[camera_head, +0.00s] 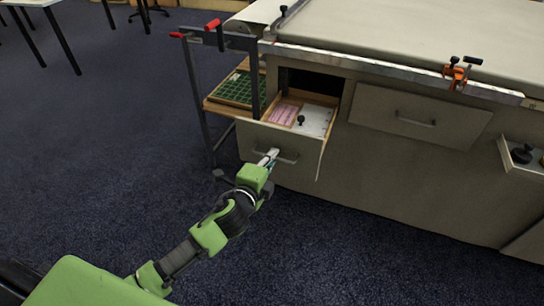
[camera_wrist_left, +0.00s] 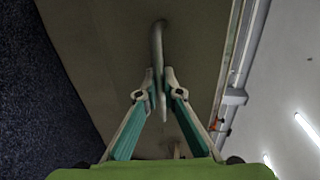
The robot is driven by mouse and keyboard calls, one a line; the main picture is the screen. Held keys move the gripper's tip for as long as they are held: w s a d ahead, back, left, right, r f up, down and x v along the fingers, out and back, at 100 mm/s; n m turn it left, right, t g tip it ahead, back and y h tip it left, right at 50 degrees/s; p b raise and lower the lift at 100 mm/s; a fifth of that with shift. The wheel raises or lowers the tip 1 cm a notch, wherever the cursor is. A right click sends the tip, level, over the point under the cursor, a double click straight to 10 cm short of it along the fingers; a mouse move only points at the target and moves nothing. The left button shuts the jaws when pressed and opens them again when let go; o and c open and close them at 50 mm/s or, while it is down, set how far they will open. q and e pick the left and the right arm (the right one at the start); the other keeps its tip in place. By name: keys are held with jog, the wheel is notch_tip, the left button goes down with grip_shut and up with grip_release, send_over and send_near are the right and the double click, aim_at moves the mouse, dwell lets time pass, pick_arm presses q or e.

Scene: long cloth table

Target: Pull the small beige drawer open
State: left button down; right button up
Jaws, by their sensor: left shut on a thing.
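The small beige drawer (camera_head: 256,145) stands pulled out from the left end of the long beige cabinet in the head view. Its inside shows, with a pink item (camera_head: 284,115), a white sheet (camera_head: 315,120) and a small black knob-like thing (camera_head: 301,119). My left gripper (camera_head: 270,158) is at the drawer's front, shut on its handle (camera_head: 288,159). In the left wrist view the fingers (camera_wrist_left: 159,92) close around the handle bar (camera_wrist_left: 157,45), with the drawer front (camera_wrist_left: 110,40) behind. My right gripper is in neither view.
A second, shut drawer (camera_head: 420,117) is to the right. An orange clamp (camera_head: 457,74) grips the table edge. A rack with red-ended bars (camera_head: 213,25) and a green tray (camera_head: 237,88) stands left of the drawer. The blue carpet (camera_head: 100,150) in front is clear.

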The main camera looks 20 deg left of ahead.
pick_arm(q)
jog(key=c, duration=2.2)
grip_release()
jog(key=v, duration=1.2)
